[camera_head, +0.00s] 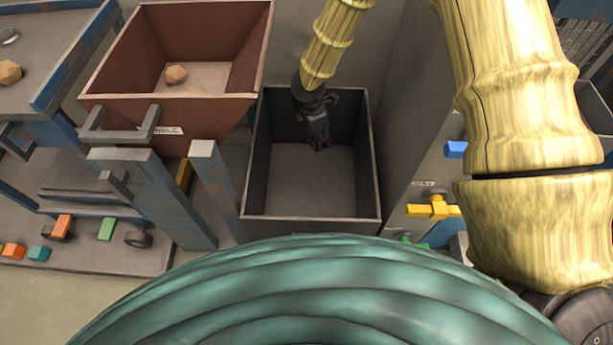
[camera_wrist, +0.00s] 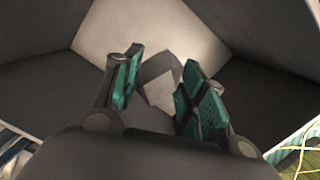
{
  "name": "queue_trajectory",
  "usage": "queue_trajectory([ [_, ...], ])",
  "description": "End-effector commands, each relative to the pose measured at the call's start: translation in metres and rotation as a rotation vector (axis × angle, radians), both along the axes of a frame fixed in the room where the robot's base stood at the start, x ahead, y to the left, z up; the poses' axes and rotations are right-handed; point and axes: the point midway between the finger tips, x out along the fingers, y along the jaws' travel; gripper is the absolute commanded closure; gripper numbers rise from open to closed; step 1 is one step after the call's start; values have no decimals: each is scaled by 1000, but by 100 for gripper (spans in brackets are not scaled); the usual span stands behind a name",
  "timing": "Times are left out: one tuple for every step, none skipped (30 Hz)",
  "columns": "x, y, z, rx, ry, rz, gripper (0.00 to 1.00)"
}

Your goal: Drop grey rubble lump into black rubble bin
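My gripper (camera_head: 318,142) hangs inside the upper part of the black rubble bin (camera_head: 312,228), over its bare floor and towards the back wall. In the wrist view, the teal finger pads of my gripper (camera_wrist: 160,82) stand on both sides of the grey rubble lump (camera_wrist: 161,80), a faceted grey block. The lump fills the gap at the fingertips, and the fingers appear closed on it. Behind it, the wrist view shows the bin's pale floor and dark walls. In the head view, I cannot make out the lump against my dark gripper.
A red-brown bin (camera_head: 190,109) on a blue-grey stand is left of the black bin, with a tan lump (camera_head: 175,74) inside. A grey cabinet with a yellow valve handle (camera_head: 434,208) stands close on the right. A bench with coloured blocks is at lower left.

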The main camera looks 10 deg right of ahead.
Motion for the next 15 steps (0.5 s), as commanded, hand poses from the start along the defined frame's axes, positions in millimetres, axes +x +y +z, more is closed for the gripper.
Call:
queue_trajectory([
  [0,0,0,0,0,0,52],
  [0,0,0,0,0,0,46],
  [0,0,0,0,0,0,39],
  [0,0,0,0,0,0,34],
  [0,0,0,0,0,0,34],
  [0,0,0,0,0,0,34],
  [0,0,0,0,0,0,34],
  [0,0,0,0,0,0,34],
  [0,0,0,0,0,0,34],
  [0,0,0,0,0,0,34],
  [0,0,0,0,0,-1,34],
  [0,0,0,0,0,0,34],
  [0,0,0,0,0,-1,34],
  [0,0,1,0,0,-1,34],
  [0,0,2,0,0,-1,34],
])
